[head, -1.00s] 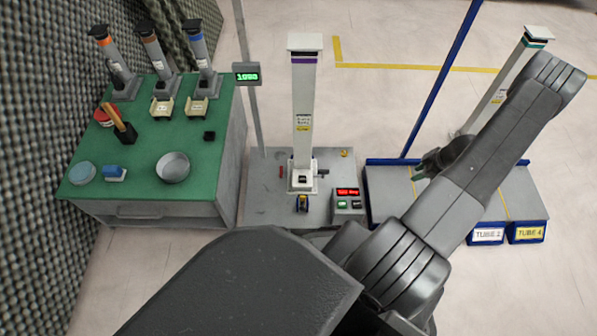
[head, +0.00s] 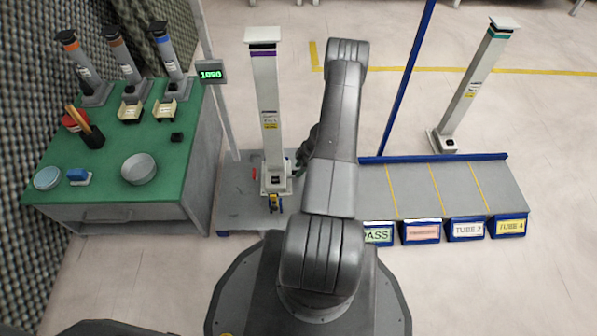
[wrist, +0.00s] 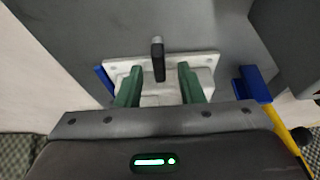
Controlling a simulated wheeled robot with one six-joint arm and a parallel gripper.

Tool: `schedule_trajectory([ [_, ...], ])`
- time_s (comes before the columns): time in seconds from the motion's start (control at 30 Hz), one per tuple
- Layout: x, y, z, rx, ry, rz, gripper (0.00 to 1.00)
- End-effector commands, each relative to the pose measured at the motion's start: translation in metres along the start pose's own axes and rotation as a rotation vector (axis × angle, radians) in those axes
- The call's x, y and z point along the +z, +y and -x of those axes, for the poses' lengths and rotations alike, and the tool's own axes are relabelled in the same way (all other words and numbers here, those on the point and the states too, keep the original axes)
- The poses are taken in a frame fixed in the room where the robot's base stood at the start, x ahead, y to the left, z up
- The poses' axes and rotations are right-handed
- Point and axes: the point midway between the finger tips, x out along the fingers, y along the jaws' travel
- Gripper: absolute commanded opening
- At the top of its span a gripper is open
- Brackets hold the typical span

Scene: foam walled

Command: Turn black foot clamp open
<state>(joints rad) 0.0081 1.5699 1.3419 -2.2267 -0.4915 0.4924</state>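The black foot clamp (wrist: 157,58) shows in the wrist view as a short dark lever standing over a pale foot plate (wrist: 205,62). My gripper (wrist: 159,68) is open, its two green fingers on either side of the lever, with a gap visible on both sides. In the head view my gripper (head: 303,158) is just right of the foot of the white, purple-banded column (head: 265,110). The clamp itself is hard to make out there beside my arm.
A green-topped bench (head: 110,155) stands left. A grey rack (head: 405,185) with labelled bins is at right, a teal-banded column (head: 470,90) behind.

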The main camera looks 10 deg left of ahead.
Motion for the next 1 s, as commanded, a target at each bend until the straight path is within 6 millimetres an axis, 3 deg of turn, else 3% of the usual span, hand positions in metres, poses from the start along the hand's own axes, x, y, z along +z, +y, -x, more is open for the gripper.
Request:
schedule_trajectory([
  [0.1, 0.0002, 0.0002, -0.0088, 0.001, 0.000, -0.001, 0.35],
  [0.4, -0.0004, 0.0004, -0.0101, 0.001, 0.000, 0.000, 0.35],
  [0.43, -0.0004, 0.0004, -0.0101, 0.001, 0.000, 0.000, 0.33],
  [0.6, -0.0003, 0.0003, -0.0101, 0.001, 0.000, 0.000, 0.00],
  [1.0, -0.0008, -0.0008, -0.0104, 0.013, 0.001, -0.035, 0.00],
])
